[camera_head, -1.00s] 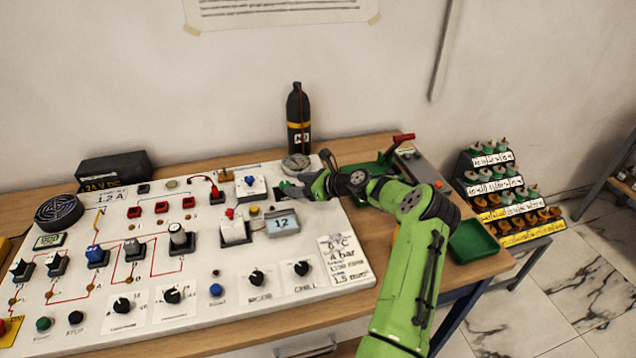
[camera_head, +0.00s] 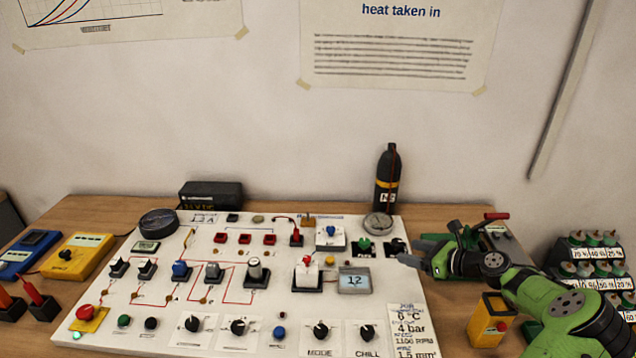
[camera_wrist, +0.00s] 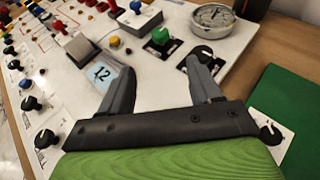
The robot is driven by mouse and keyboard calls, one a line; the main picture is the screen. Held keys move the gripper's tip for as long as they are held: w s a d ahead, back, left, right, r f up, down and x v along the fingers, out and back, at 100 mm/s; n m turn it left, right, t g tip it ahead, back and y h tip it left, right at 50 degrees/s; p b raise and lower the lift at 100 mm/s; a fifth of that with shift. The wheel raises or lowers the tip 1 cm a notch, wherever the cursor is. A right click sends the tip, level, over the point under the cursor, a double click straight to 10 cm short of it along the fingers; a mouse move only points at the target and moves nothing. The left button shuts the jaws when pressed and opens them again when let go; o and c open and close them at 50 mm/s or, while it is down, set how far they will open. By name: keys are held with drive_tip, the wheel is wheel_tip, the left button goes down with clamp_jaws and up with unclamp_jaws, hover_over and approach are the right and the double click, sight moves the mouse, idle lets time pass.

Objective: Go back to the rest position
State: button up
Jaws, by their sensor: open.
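My gripper (camera_head: 418,255) is at the right end of the white gauge panel (camera_head: 270,285) in the head view, on my green arm. In the wrist view my gripper (camera_wrist: 160,82) shows two dark fingers spread apart with nothing between them. A black knob (camera_wrist: 201,56) lies close by the right fingertip; whether they touch I cannot tell. A green knob (camera_wrist: 160,36) is beyond the gap between the fingers. The small display reading 12 (camera_wrist: 103,74) is beside the left finger. The rest position itself is not marked in any view.
A yellow box (camera_head: 490,320) is near my arm. Yellow (camera_head: 78,256) and blue (camera_head: 30,254) meters lie at left. A bottle rack (camera_head: 598,268) is at right.

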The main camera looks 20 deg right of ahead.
drive_tip(key=shift+a, duration=0.1)
drive_tip(key=s+a+r+n+g+h, duration=0.1)
drive_tip(key=a+r+n+g, duration=0.25)
drive_tip(key=a+n, duration=0.6)
drive_tip(key=a+r+n+g, duration=0.35)
drive_tip(key=a+n, duration=0.25)
drive_tip(key=a, duration=0.6)
drive_tip(key=s+a+r+n+g+h, duration=0.2)
drive_tip(key=s+a+r+n+h, duration=0.1)
drive_tip(key=s+a+r+n, duration=0.55)
drive_tip(key=s+a+n+t, duration=0.1)
drive_tip(key=s+a+n, duration=0.2)
drive_tip(key=s+n, duration=0.5)
drive_tip(key=s, duration=0.8)
drive_tip(key=shift+a+f+t+h, duration=0.3)
drive_tip(key=shift+t, duration=0.1)
